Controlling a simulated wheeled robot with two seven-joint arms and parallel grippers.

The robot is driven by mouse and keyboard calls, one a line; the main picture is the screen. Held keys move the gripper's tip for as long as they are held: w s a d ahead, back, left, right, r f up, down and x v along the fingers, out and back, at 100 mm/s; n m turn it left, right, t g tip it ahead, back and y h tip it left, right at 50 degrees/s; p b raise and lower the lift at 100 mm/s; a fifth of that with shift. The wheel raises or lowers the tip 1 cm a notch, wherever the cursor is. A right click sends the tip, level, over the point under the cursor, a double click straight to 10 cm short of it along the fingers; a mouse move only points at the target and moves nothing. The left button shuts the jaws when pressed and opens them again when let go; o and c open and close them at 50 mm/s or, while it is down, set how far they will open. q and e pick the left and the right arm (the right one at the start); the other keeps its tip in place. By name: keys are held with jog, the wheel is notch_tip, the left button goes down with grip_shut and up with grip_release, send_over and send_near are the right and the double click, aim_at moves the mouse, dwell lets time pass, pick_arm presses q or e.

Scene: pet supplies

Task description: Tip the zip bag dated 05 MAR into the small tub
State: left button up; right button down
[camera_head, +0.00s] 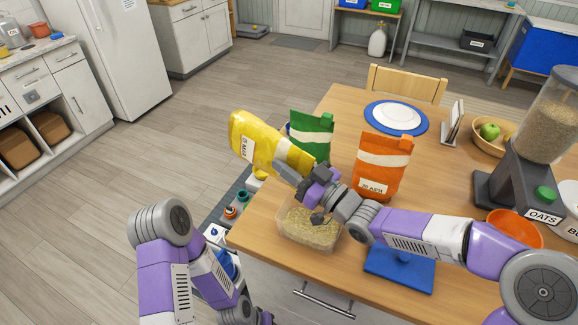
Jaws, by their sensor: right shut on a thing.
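A yellow zip bag (262,142) with a white label is held in the air at the table's left edge, tilted well over with one end up to the left. Its label ends in MAR; the day number is too small to read surely. My right gripper (296,172) is shut on the bag's lower right end. The small clear tub (318,243) stands below the gripper near the table's front left edge, with a tan grainy layer in it. The gripper and wrist partly hide the tub. My left arm is low at the left; its gripper is out of view.
A green bag (312,133) and an orange bag marked APR (383,165) stand behind my right arm. A plate (397,116) lies at the back.

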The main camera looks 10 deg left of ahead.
jog(key=shift+s+d+r+t+y+b, duration=0.25)
jog(key=shift+d+t+y+b, duration=0.35)
jog(key=shift+b, duration=1.45)
jog(key=shift+a+r, duration=0.1)
jog(key=shift+s+d+y+b, duration=0.15)
jog(key=shift+y+b, duration=0.25)
jog(key=shift+b, duration=0.45)
jog(key=shift+s+d+t+y+b, duration=0.15)
jog(key=shift+d+t+y+b, duration=0.2)
jog(key=shift+b, duration=0.8)
jog(key=shift+r, duration=0.1)
dwell(1.5)
